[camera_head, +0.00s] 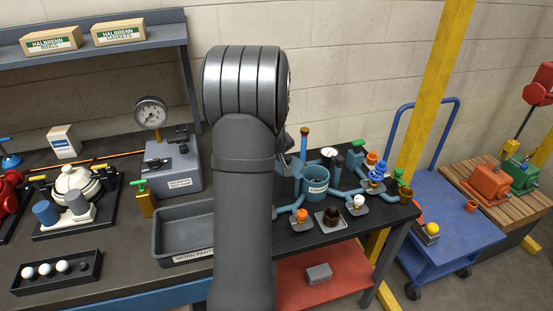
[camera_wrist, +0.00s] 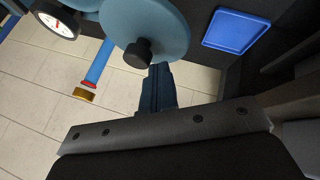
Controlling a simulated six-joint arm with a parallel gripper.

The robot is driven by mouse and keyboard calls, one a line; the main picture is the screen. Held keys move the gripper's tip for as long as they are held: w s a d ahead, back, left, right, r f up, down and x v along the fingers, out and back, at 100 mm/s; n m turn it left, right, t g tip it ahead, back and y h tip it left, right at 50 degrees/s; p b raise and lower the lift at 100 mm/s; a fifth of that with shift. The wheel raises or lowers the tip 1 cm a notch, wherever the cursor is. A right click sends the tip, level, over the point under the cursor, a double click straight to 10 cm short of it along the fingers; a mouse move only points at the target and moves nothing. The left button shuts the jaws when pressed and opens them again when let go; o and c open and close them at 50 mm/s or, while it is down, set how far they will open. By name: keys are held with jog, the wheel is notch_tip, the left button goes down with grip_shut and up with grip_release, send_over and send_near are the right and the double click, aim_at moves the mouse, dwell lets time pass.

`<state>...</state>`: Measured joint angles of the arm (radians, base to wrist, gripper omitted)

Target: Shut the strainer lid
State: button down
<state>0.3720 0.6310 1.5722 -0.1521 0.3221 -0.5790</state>
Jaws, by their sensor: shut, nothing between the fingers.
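The strainer (camera_head: 318,184) is a blue, labelled round pot on the bench, just right of my arm in the head view. Its top appears open. In the wrist view a round blue disc with a black knob, seemingly the strainer lid (camera_wrist: 172,28), faces the camera. My gripper (camera_wrist: 159,68) is shut and empty, its fingertips close to the knob and the disc's lower edge. I cannot tell whether they touch. In the head view my arm hides the gripper and most of the lid.
Blue pipes with coloured valves, such as a blue valve (camera_head: 376,172), surround the strainer. A gauge (camera_head: 328,153) stands just behind it. A grey parts tray (camera_head: 184,232) is left of my arm. A blue trolley (camera_head: 440,255) stands right of the bench.

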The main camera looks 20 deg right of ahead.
aim_at(297, 160)
jog(key=shift+w+d+m+g+h, duration=0.2)
jog(key=shift+w+d+m+h, duration=0.15)
jog(key=shift+m, duration=0.35)
jog(key=shift+w+d+m+g+h, duration=0.2)
jog(key=shift+d+m+h, duration=0.2)
jog(key=shift+m, duration=0.3)
jog(key=shift+w+d, duration=0.2)
jog(key=shift+d, duration=0.6)
jog(key=shift+w+d, duration=0.15)
jog(key=shift+d, duration=0.6)
jog(key=shift+d+m, duration=0.3)
jog(key=shift+s+d+m+g+h, duration=0.1)
jog(key=shift+d+m+g+h, duration=0.4)
jog(key=shift+m, duration=0.4)
jog(key=shift+s+d+m+g+h, duration=0.1)
jog(key=shift+d+m+g+h, duration=0.15)
jog(key=shift+d+m+g, duration=0.55)
jog(key=shift+w+a, duration=0.1)
jog(key=shift+a, duration=0.05)
